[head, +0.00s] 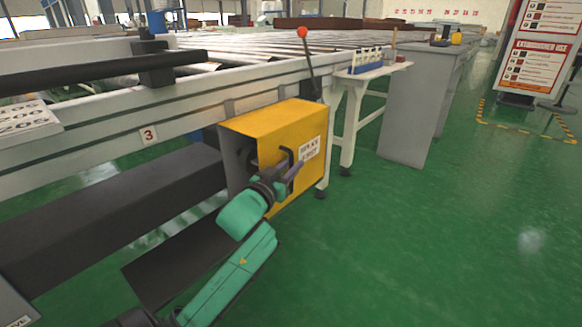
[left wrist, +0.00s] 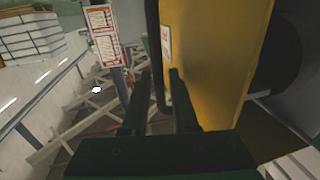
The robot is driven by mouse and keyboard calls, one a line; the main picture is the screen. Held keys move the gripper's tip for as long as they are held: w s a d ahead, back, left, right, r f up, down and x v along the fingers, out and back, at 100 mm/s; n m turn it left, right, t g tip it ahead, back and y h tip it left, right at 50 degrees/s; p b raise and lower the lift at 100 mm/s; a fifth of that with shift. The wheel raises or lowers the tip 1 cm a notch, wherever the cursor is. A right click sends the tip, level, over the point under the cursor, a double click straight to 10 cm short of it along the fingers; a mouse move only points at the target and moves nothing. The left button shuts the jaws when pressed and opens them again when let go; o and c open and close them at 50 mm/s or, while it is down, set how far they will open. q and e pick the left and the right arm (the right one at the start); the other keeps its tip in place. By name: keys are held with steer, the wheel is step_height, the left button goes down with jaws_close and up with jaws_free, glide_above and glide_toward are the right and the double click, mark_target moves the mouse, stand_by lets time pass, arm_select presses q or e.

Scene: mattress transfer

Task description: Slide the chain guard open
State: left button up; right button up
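The chain guard (head: 255,122) is a yellow box-shaped cover with a white label, below the machine's side rail in the head view. Its yellow face also fills the right of the left wrist view (left wrist: 222,50). A dark handle (head: 286,153) stands out from its labelled face. In the left wrist view the handle (left wrist: 154,45) is a dark upright bar. My left gripper (head: 284,172) is at the handle. Its two fingers (left wrist: 159,88) are apart, with the bar seen between them and gaps beside it. I cannot tell whether they touch it. My right gripper is not in view.
A long roller conveyor (head: 115,112) runs behind the guard, with a red-knobbed lever (head: 308,60) above it. A white bench (head: 357,92) and a grey cabinet (head: 405,120) stand to the right. The green floor (head: 430,240) at front right is clear.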

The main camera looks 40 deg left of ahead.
arm_select(q)
jaws_close()
stand_by(1.3)
